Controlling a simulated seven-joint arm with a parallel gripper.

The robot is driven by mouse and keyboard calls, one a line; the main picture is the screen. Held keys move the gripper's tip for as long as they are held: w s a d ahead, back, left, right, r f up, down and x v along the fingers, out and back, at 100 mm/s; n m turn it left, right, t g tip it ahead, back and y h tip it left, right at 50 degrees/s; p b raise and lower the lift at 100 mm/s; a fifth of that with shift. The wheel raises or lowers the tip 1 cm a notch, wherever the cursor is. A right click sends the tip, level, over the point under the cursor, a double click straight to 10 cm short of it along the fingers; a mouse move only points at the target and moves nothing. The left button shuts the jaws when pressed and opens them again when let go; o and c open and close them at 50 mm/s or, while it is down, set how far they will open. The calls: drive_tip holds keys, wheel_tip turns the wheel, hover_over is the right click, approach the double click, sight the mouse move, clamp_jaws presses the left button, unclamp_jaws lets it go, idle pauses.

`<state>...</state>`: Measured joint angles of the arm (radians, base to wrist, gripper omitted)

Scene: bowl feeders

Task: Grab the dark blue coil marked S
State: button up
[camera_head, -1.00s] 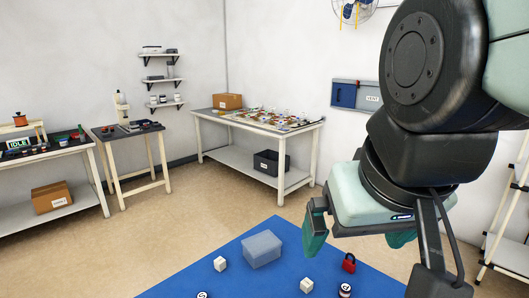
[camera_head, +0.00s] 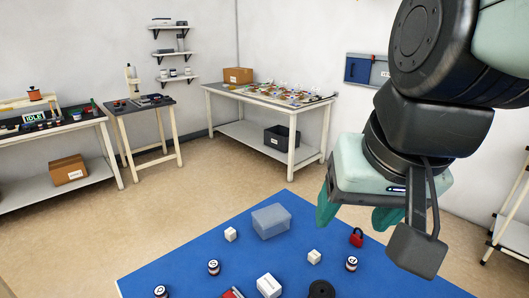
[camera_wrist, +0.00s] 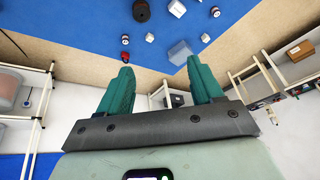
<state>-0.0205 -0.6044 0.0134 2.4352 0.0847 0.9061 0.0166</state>
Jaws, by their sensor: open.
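Several small dark coils with white marked tops stand on the blue mat in the head view: one left of centre (camera_head: 214,268), one at the lower left (camera_head: 161,291), one at the right (camera_head: 351,263). Their letters are too small to read surely, so I cannot tell which is S. Two dark coils also show in the wrist view, one at the left (camera_wrist: 125,40) and one at the right (camera_wrist: 215,11). My gripper (camera_head: 355,215) is open and empty, raised above the mat's far right side. Its two green fingers also show in the wrist view (camera_wrist: 165,68), well apart from the coils.
The blue mat (camera_head: 190,262) also carries a translucent grey box (camera_head: 271,221), white cubes (camera_head: 230,234) (camera_head: 314,257), a white box (camera_head: 269,286), a red padlock-like item (camera_head: 356,238) and a black round piece (camera_head: 322,289). Benches stand along the walls.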

drive_tip(key=w+a+f+m+g+y, duration=0.35)
drive_tip(key=w+a+f, duration=0.25)
drive_tip(key=w+f, duration=0.25)
drive_tip(key=w+a+f+m+g+y, duration=0.2)
drive_tip(key=w+a+f+m+y, duration=0.15)
drive_tip(key=w+a+f, duration=0.5)
drive_tip(key=w+f+m+y, duration=0.35)
drive_tip(key=w+f, duration=0.25)
drive_tip(key=f, duration=0.2)
drive_tip(key=m+t+y, duration=0.2)
drive_tip(key=m, duration=0.6)
approach(213, 263)
drive_tip(key=shift+w+d+f+g, duration=0.15)
drive_tip(key=shift+d+f+g, duration=0.15)
drive_tip(key=shift+d, duration=0.15)
drive_tip(key=shift+a+f, duration=0.2)
drive_tip(key=x, duration=1)
drive_tip(key=shift+a, duration=0.2)
drive_tip(key=shift+c, duration=0.5)
drive_tip(key=c, duration=1)
